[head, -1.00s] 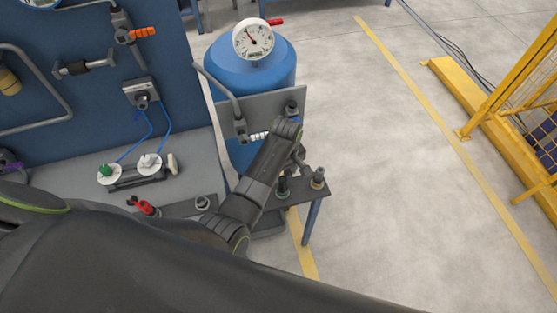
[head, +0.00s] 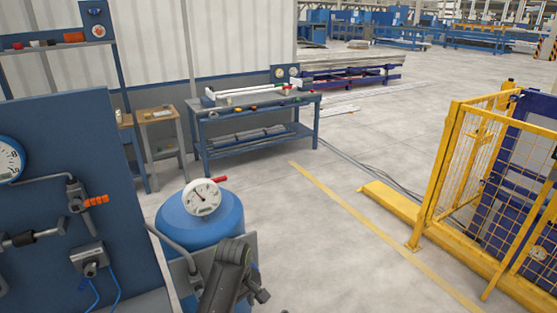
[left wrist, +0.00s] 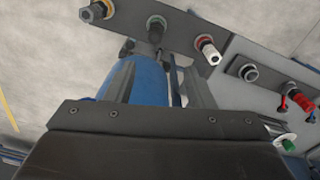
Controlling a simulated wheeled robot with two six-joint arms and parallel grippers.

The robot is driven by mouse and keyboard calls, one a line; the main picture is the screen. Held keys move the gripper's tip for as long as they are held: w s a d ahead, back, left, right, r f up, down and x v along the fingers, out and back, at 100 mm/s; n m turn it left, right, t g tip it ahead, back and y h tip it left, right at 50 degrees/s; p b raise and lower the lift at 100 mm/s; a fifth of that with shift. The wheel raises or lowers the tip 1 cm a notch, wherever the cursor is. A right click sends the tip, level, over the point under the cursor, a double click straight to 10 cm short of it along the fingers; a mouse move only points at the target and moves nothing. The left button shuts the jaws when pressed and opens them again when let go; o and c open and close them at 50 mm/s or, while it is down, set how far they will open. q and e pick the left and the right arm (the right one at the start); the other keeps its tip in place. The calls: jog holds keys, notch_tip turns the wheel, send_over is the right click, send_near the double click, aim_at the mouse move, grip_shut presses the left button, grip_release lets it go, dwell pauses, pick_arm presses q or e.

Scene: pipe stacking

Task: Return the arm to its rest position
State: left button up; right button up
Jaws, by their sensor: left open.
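My left arm (head: 228,280) rises from the bottom edge of the head view, in front of the blue tank (head: 196,222). Little of my left gripper (head: 259,293) shows beside it, and its fingertips are not clear. I see nothing held in it. In the left wrist view, a dark housing of mine fills the bottom. Beyond it are the blue tank (left wrist: 143,78) and a grey plate (left wrist: 185,32) with several fittings, apart from my housing. My right gripper is not in view.
A blue panel (head: 60,160) with pipes and valves stands at the left. A round gauge (head: 203,197) tops the tank. A yellow fence (head: 470,150) stands at the right, a blue workbench (head: 255,115) behind. The floor between them is mostly clear.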

pick_arm(q)
jog(key=s+a+f+m+t, duration=0.1)
jog(key=s+a+f+m, duration=0.15)
jog(key=s+a, duration=0.5)
jog(key=s+a+f+m+t, duration=0.1)
jog(key=s+a+f, duration=0.2)
jog(key=s+a, duration=0.45)
jog(key=s+a+r+m+t+y, duration=0.1)
jog(key=s+a+r+m, duration=0.15)
jog(key=s, duration=0.65)
jog(key=s+a+r+m+t+y, duration=0.1)
jog(key=s+a+r+m, duration=0.2)
jog(key=s, duration=0.6)
notch_tip(320, 180, down, 33)
jog(key=g+b, duration=0.2)
jog(key=b, duration=0.6)
jog(key=s+f+b, duration=0.3)
jog(key=s+f, duration=0.4)
jog(key=f, duration=0.3)
jog(key=s+f+g+h+b, duration=0.1)
jog(key=s+f+b, duration=0.2)
jog(key=s+f, duration=0.4)
notch_tip(320, 180, down, 4)
jog(key=shift+s+d+f+n, duration=0.1)
jog(key=shift+s+d+n, duration=0.2)
jog(key=shift+s+d, duration=0.1)
jog(key=shift+c, duration=1.2)
jog(key=shift+s, duration=0.1)
jog(key=shift+c, duration=0.2)
